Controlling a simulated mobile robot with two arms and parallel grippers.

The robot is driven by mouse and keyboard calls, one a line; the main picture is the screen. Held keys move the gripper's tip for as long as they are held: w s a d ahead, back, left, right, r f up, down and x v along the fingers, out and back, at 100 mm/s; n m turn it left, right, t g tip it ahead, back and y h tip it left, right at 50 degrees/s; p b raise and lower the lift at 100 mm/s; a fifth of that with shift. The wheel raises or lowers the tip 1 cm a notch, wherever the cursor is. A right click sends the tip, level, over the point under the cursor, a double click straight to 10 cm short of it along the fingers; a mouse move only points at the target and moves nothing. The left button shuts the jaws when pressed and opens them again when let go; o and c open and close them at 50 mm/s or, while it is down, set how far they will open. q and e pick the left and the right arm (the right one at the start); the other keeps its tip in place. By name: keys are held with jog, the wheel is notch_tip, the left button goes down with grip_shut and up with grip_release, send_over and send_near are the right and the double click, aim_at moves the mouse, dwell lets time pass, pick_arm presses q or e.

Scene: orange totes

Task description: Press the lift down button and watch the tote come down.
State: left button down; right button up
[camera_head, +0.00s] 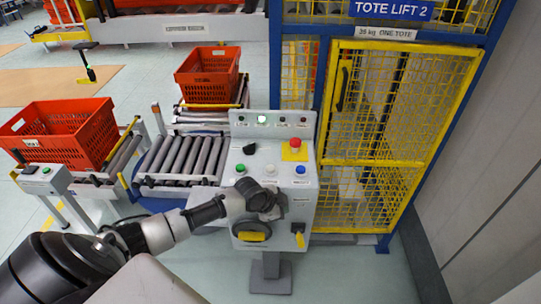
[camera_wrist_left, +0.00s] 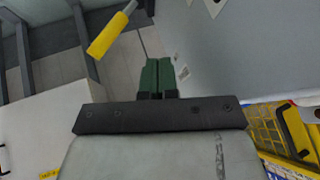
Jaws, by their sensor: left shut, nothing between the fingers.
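A grey control box (camera_head: 275,200) stands on a post before the lift cage. Its top face has a green button (camera_head: 240,168), a white button (camera_head: 270,169), a blue button (camera_head: 300,169), a black knob (camera_head: 249,149) and a red mushroom button (camera_head: 295,143) on yellow. Their labels are too small to read. My left gripper (camera_head: 279,212) is low over the box, nearer me than the buttons. In the left wrist view its green fingers (camera_wrist_left: 157,78) are together and empty. The tote lift cage (camera_head: 390,125) is closed; I make out no tote inside. My right gripper is out of view.
Orange totes stand on the roller conveyors at left (camera_head: 62,135) and back (camera_head: 208,75). A small button post (camera_head: 42,178) stands at left. A grey wall (camera_head: 480,130) closes the right side.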

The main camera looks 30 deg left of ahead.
pick_arm(q)
jog(key=shift+m, duration=0.6)
jog(key=r, duration=0.3)
jog(key=w+r+p, duration=0.1)
jog(key=r, duration=0.3)
jog(key=shift+w+a, duration=0.15)
jog(key=shift+w, duration=0.05)
jog(key=w+a+r+t, duration=0.1)
jog(key=w+a+r, duration=0.1)
jog(key=a+r, duration=0.2)
jog(key=w+a+r+m+p, duration=0.1)
jog(key=w+a+r, duration=0.2)
jog(key=r, duration=0.5)
jog(key=shift+w+a+r+m+t+p, duration=0.15)
jog(key=shift+w+a+m+t+p, duration=0.2)
jog(key=shift+a, duration=0.35)
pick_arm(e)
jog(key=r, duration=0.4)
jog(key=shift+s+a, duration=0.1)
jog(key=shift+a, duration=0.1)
pick_arm(q)
jog(key=b, duration=0.6)
send_over(271, 169)
notch_tip(271, 169, down, 8)
jog(key=shift+f+b, duration=0.35)
jog(key=shift+f, duration=0.15)
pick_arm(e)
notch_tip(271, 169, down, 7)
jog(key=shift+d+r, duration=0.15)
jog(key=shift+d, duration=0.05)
